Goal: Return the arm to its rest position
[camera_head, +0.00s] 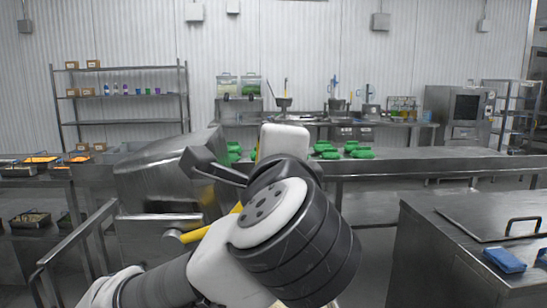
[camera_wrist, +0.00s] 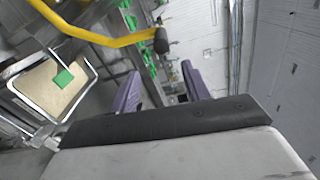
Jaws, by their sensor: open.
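My arm fills the middle of the head view, with its white and black joints in front of the steel cooker. My gripper shows in the wrist view (camera_wrist: 160,70), where its two purple fingers stand apart with nothing between them. In the head view I cannot make out its fingers. In the wrist view a pan of pale rice (camera_wrist: 62,102) lies to the left of the fingers. A green piece (camera_wrist: 62,79) shows over the rice; I cannot tell what it belongs to.
The steel cooker (camera_head: 150,180) is close behind my arm, with a yellow bar (camera_head: 190,236) beside it; a yellow bar also crosses the wrist view (camera_wrist: 95,38). A steel counter (camera_head: 440,225) with a blue item (camera_head: 504,260) stands right. Green containers (camera_head: 358,152) line the table behind.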

